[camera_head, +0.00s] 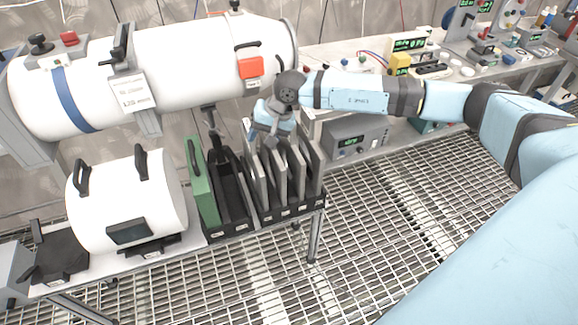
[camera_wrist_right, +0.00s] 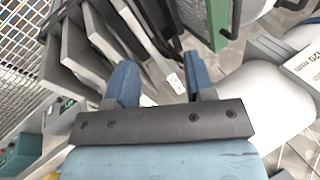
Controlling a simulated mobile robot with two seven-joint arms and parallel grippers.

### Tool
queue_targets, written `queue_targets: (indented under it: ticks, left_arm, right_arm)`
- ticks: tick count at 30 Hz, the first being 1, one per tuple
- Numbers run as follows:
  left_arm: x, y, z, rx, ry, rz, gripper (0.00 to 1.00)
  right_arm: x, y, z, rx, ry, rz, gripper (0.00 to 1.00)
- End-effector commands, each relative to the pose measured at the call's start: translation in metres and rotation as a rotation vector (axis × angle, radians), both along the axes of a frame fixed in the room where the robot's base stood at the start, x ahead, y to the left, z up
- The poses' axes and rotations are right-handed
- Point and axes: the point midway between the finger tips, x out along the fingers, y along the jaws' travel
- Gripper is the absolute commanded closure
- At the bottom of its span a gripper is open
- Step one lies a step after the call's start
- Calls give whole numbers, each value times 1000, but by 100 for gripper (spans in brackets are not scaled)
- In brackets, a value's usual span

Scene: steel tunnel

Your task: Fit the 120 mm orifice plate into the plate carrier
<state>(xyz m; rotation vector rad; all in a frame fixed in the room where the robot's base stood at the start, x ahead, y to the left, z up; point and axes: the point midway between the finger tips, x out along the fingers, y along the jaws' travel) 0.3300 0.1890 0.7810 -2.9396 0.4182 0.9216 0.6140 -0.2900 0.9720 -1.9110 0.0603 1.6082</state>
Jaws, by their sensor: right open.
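Several upright grey plates (camera_head: 283,172) stand side by side in a black slotted rack (camera_head: 262,218). Which one is the 120 mm orifice plate I cannot tell. My right gripper (camera_head: 268,138) is just above the grey plates, near the left end of their row. In the right wrist view its two blue fingers (camera_wrist_right: 161,82) are apart, with a plate edge and a small white label (camera_wrist_right: 175,83) beyond the gap. A large white tube (camera_head: 195,65) has a grey handled fitting with a label (camera_head: 133,92) reading 120 mm; I cannot tell whether this is the plate carrier. My left gripper is not in view.
A green panel with a handle (camera_head: 202,185) stands at the rack's left end. A white drum with two black handles (camera_head: 125,205) sits left of it. A bench with instruments (camera_head: 410,60) runs behind at the right. The grating floor (camera_head: 390,210) is clear.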

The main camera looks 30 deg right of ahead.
Motion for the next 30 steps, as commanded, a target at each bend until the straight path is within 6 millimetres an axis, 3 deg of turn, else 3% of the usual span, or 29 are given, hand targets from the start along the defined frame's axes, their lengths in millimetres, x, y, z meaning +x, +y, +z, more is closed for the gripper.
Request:
queue_targets:
  ticks: [1,3,6,9,13,21,30]
  left_arm:
    - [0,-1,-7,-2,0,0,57]
    - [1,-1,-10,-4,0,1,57]
    - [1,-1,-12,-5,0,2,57]
    - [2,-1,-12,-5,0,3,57]
    - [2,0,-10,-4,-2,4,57]
    - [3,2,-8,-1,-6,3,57]
    - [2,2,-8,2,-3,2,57]
  right_arm:
    - [14,-34,7,-133,-58,42,51]
    - [26,-70,18,-289,-105,95,51]
    - [35,-107,32,-439,-136,140,51]
    - [40,-125,38,-515,-148,162,51]
    - [47,-131,24,-535,-147,169,51]
    - [66,-134,-23,-531,-147,167,51]
    - [77,-137,-45,-529,-149,167,51]
